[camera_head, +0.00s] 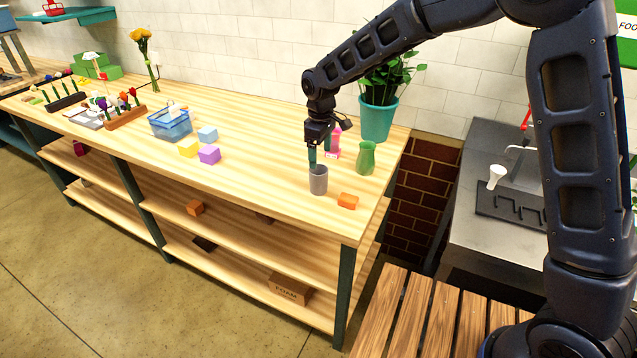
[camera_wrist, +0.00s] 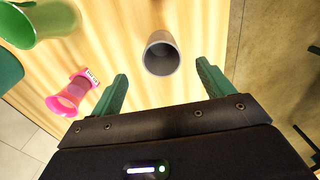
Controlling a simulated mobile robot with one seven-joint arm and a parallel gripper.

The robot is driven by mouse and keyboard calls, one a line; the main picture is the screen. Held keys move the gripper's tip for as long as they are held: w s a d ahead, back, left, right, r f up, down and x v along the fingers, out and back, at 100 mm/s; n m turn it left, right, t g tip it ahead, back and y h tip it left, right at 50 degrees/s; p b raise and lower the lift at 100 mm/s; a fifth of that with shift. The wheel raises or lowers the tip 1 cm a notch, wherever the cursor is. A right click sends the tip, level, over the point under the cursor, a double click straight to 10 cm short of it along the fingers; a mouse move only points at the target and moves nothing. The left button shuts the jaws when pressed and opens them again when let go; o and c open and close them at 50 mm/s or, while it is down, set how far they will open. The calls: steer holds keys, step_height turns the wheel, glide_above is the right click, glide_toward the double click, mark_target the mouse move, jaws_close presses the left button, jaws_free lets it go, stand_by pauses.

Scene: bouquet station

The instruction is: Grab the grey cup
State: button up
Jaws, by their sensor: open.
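The grey cup (camera_head: 318,181) stands upright on the wooden table near its front right edge. In the wrist view the cup (camera_wrist: 160,56) shows its open mouth, ahead of my gripper and between the lines of its two fingers. My gripper (camera_head: 313,158) points down just above and behind the cup in the head view. In the wrist view my gripper (camera_wrist: 160,90) is open with nothing between its green fingers. I cannot tell exactly how far the fingertips are from the cup's rim.
Purple block (camera_head: 209,154) and others lie left, with clear tabletop between.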

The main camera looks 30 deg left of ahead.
mark_target(319, 180)
steer(key=shift+s+a+f, duration=0.1)
steer(key=shift+a+f, duration=0.05)
steer(key=shift+f, duration=2.15)
steer(key=shift+a+f, duration=0.1)
steer(key=shift+f, duration=2.2)
steer(key=c, duration=1.1)
